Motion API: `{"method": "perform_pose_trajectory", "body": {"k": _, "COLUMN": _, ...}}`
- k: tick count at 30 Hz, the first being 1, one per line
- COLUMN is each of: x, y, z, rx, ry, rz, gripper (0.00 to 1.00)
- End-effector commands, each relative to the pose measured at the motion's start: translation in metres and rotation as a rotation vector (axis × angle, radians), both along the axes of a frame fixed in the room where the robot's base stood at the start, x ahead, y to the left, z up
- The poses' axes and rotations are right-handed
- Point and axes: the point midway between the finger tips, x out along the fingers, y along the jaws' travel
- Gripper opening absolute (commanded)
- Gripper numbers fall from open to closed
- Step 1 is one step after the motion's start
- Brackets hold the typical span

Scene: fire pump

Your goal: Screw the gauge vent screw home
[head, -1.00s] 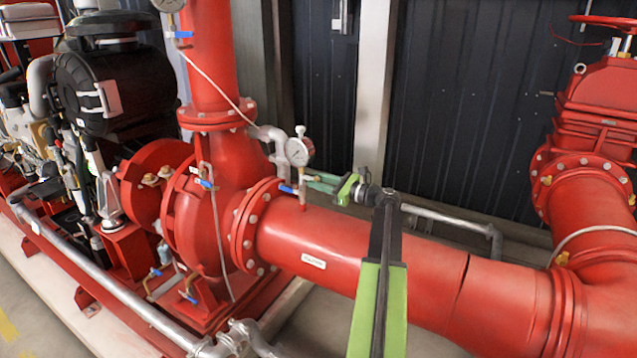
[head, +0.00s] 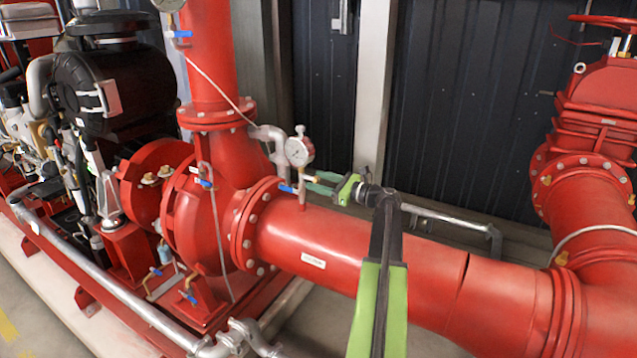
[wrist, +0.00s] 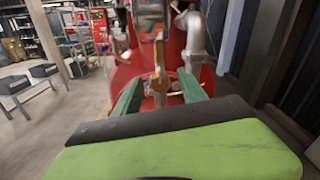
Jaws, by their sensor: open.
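The round white pressure gauge (head: 299,152) stands upright on a thin stem with a blue-handled valve, above the red horizontal pipe. My gripper (head: 314,183) reaches in from the right, its green fingers pointing left at the stem just below the dial. In the wrist view my gripper (wrist: 160,92) is open, with one finger on each side of a brass-coloured fitting (wrist: 158,80). A gap shows between the fitting and each finger. A small pale round end shows on the fitting; I cannot tell for sure whether it is the vent screw. The dial is not clear in this view.
The large red pipe (head: 420,268) runs below my arm. The red pump casing (head: 205,225) stands left of the gauge. A grey pipe (head: 445,215) runs behind my gripper, with a dark panelled wall (head: 470,110) beyond.

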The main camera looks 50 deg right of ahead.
Motion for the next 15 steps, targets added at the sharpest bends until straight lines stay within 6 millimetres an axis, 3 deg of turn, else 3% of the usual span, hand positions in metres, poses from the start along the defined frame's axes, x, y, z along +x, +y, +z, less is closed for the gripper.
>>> {"method": "perform_pose_trajectory", "body": {"k": 5, "x": -0.032, "y": -0.008, "z": 0.000, "rx": 0.000, "ry": 0.000, "rz": -0.004, "gripper": 0.49}}
{"method": "perform_pose_trajectory", "body": {"k": 15, "x": -0.124, "y": -0.031, "z": 0.000, "rx": 0.000, "ry": 0.000, "rz": -0.003, "gripper": 0.49}}
